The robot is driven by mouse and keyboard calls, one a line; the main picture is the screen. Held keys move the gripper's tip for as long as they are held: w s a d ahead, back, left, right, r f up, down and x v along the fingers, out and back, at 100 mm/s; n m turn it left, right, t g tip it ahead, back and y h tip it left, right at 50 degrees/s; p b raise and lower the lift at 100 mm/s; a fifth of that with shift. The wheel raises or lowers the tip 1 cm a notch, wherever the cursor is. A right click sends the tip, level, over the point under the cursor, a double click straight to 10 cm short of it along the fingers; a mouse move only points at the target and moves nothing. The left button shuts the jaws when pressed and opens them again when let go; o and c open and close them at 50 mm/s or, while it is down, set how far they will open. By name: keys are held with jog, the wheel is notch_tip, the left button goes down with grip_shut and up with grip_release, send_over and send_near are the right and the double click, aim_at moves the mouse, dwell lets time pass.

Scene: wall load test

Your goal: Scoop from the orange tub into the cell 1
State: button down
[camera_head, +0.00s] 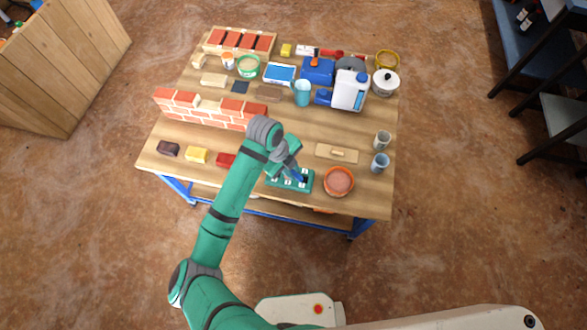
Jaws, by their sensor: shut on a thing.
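The orange tub (339,193) stands near the front edge of the table and holds pinkish material. Left of it lies a green tray (308,188) with several pale cells; the cell numbers are too small to read. My gripper (296,174) is over the green tray, left of the tub. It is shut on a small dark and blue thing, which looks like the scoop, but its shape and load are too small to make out. My gripper and wrist hide part of the tray.
A wooden float (338,152) lies behind the tub, and two grey cups (381,162) (382,140) stand at the right. A brick wall (205,112) stands at left. Coloured blocks (196,155) lie in front of it. Bottles, a pot (385,84) and tubs crowd the back.

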jog(key=h, duration=0.1)
jog(key=a+f+h, duration=0.1)
jog(key=h, duration=0.1)
jog(key=shift+a+f+h, duration=0.1)
jog(key=shift+h, duration=0.2)
jog(key=shift+a+f+h, duration=0.3)
jog(key=shift+a+h, duration=0.2)
jog(key=shift+h, duration=0.5)
jog(key=shift+a+f+h, duration=0.1)
jog(key=shift+a+h, duration=0.05)
jog(key=shift+h, duration=0.45)
jog(key=shift+a+h, duration=0.65)
jog(key=shift+h, duration=0.65)
jog(key=shift+r, duration=0.25)
jog(key=shift+r, duration=1.9)
